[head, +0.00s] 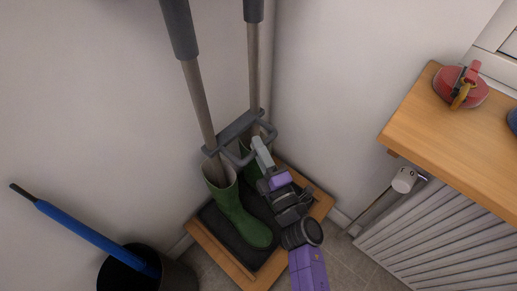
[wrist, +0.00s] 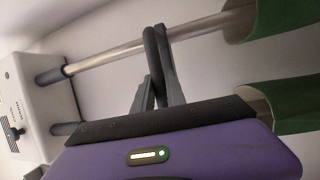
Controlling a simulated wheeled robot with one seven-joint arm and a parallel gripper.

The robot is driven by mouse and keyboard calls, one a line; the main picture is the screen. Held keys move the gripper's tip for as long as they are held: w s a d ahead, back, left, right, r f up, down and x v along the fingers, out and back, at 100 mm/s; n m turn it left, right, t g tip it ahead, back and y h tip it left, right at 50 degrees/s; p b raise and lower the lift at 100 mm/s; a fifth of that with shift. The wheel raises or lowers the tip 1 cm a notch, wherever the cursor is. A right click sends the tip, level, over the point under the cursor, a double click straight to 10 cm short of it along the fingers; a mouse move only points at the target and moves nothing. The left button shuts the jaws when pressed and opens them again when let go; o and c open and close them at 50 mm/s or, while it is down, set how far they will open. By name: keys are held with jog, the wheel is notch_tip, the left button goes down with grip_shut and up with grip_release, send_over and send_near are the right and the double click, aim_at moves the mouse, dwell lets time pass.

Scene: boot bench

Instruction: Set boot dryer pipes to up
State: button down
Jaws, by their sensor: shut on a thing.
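The boot dryer's two pipes (head: 201,105) come down from the top of the head view, with dark grey sleeves above and metal lengths below. Their lower ends are inside two green boots (head: 238,215). A dark grey crossbar with a looped handle (head: 233,129) joins the pipes just above the boots. My gripper (head: 258,147) is shut on this handle. In the wrist view its fingers (wrist: 158,92) close around the dark handle bar (wrist: 152,50). The white dryer box (wrist: 22,95) shows at the left there, with both pipes leading from it.
The boots stand on a dark mat in a wooden tray (head: 213,250) in the corner. A black bin (head: 180,278) with a blue umbrella (head: 90,236) is at lower left. A wooden shelf (head: 425,120) over a radiator (head: 425,235) is at right, bearing a red object (head: 460,87).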

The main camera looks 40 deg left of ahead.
notch_tip(320, 180, up, 26)
jog(key=p, duration=2.1)
jog(key=shift+f+p, duration=0.15)
jog(key=shift+p, duration=0.2)
jog(key=c, duration=1.5)
grip_release()
jog(key=shift+o, duration=0.7)
jog(key=p+v, duration=0.1)
jog(key=v, duration=0.6)
jog(key=shift+s+d, duration=0.2)
jog(key=shift+d, duration=0.15)
